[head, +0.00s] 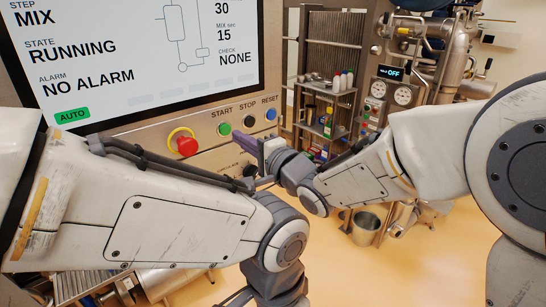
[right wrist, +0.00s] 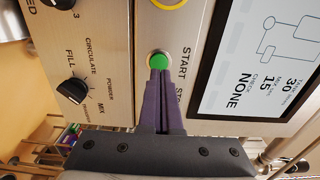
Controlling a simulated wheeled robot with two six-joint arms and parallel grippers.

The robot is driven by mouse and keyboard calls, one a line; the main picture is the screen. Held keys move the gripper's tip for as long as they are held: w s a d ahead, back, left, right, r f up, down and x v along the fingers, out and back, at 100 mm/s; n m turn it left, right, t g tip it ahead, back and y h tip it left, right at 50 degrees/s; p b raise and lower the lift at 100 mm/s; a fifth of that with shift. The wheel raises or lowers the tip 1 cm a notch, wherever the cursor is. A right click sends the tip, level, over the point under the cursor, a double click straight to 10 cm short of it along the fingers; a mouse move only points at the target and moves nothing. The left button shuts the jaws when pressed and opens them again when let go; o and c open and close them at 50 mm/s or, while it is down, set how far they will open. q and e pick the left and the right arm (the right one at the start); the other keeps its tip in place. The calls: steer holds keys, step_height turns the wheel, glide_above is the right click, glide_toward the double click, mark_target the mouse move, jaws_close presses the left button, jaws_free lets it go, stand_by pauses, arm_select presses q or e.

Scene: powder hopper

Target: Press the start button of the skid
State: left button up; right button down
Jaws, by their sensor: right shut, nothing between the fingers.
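The green start button (head: 224,129) sits on the skid's panel under the word START, left of the black stop button (head: 249,121) and the blue reset button (head: 271,114). My right gripper (head: 236,136) is shut and empty, its purple fingers pointing at the panel beside the start button. In the right wrist view the fingertips (right wrist: 160,75) overlap the edge of the green button (right wrist: 158,61); I cannot tell whether they touch it. The screen (head: 130,50) reads MIX, RUNNING and NO ALARM. My left gripper is out of view below my left arm.
A red emergency stop (head: 187,145) with a yellow ring is left of the start button. Black selector knobs (right wrist: 72,91) are on the panel in the right wrist view. A shelf rack (head: 325,110), piping with gauges and a metal bucket (head: 366,228) stand behind at right.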

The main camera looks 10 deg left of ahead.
steer(key=b+v, duration=0.3)
steer(key=v, duration=0.7)
steer(key=shift+w+f, duration=0.1)
